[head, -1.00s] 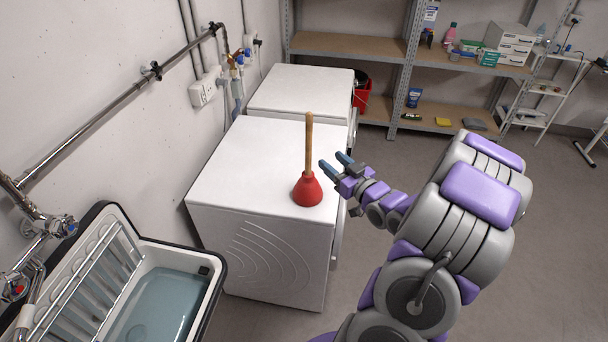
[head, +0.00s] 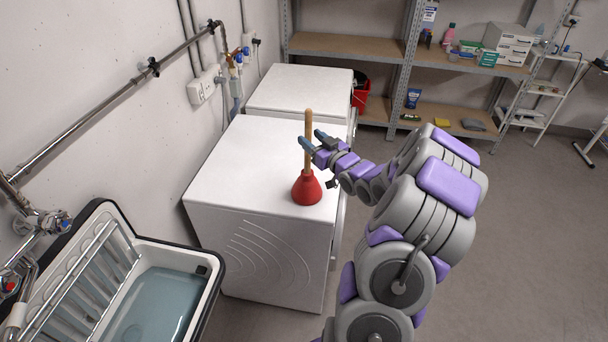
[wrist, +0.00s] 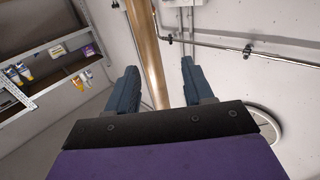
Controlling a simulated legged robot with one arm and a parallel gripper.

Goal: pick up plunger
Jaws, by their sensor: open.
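The plunger has a red rubber cup (head: 307,189) and an upright wooden handle (head: 308,125). It stands on top of the nearer white washing machine (head: 240,165), close to its right edge. My gripper (head: 312,141) is open at the handle, about midway up, reaching in from the right. In the wrist view the handle (wrist: 147,50) runs up between the two dark fingers of my gripper (wrist: 157,85), nearer the left finger. The cup is out of the wrist view. I cannot tell whether a finger touches the handle.
A second white machine (head: 300,88) stands behind. A utility sink (head: 160,315) with water is at the lower left. Pipes (head: 110,85) run along the left wall. Metal shelves (head: 345,45) with bottles and boxes stand at the back.

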